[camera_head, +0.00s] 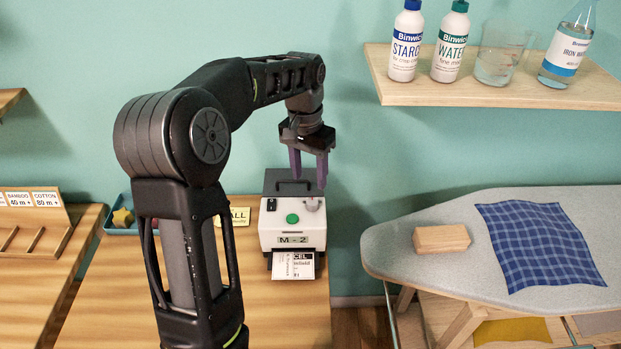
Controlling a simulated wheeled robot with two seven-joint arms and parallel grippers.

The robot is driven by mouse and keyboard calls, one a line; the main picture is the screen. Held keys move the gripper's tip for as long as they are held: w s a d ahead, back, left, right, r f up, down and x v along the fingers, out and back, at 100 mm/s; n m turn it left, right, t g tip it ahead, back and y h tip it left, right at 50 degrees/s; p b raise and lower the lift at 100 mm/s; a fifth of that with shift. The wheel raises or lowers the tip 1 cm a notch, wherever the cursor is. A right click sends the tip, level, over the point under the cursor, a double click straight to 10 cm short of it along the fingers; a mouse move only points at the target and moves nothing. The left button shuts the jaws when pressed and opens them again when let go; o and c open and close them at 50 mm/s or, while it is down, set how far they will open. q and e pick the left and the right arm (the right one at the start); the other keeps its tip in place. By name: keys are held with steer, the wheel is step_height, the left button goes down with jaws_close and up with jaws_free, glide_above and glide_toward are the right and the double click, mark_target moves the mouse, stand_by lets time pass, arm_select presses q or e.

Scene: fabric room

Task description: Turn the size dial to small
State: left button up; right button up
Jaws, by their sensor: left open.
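A white machine (291,228) stands on the wooden table, with a green button (292,219) and a black switch on its top. A small grey knob (313,205) at the top right looks like the size dial; its pointer is too small to read. The front display (293,240) reads "M - 2". My left gripper (309,182) is open and empty, its two purple fingers pointing down just above and behind the knob, apart from it. My right gripper is not in view.
A printed label (293,266) sticks out of the machine's front. A blue tray (121,229) and a yellow card (240,216) stand to the left. At right, an ironing board (440,276) holds a wooden block (441,239) and blue checked cloth (540,245). A shelf (500,92) with bottles hangs above.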

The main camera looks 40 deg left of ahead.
mark_target(312, 201)
arm_select(q)
steer(key=shift+w+a, duration=0.1)
steer(key=shift+w, duration=0.1)
steer(key=shift+s+d+r, duration=0.25)
steer(key=shift+s+d, duration=0.05)
steer(key=shift+s, duration=0.1)
steer(key=shift+w+a+f, duration=0.1)
steer(key=shift+w+f, duration=0.05)
steer(key=shift+f, duration=0.3)
steer(key=shift+d+f+p, duration=0.15)
steer(key=shift+f+p, duration=0.2)
steer(key=shift+f, duration=1.45)
steer(key=shift+d+f+p, duration=0.1)
steer(key=shift+f+p, duration=0.25)
steer(key=shift+f, duration=1.4)
steer(key=shift+c, duration=0.5)
jaws_close()
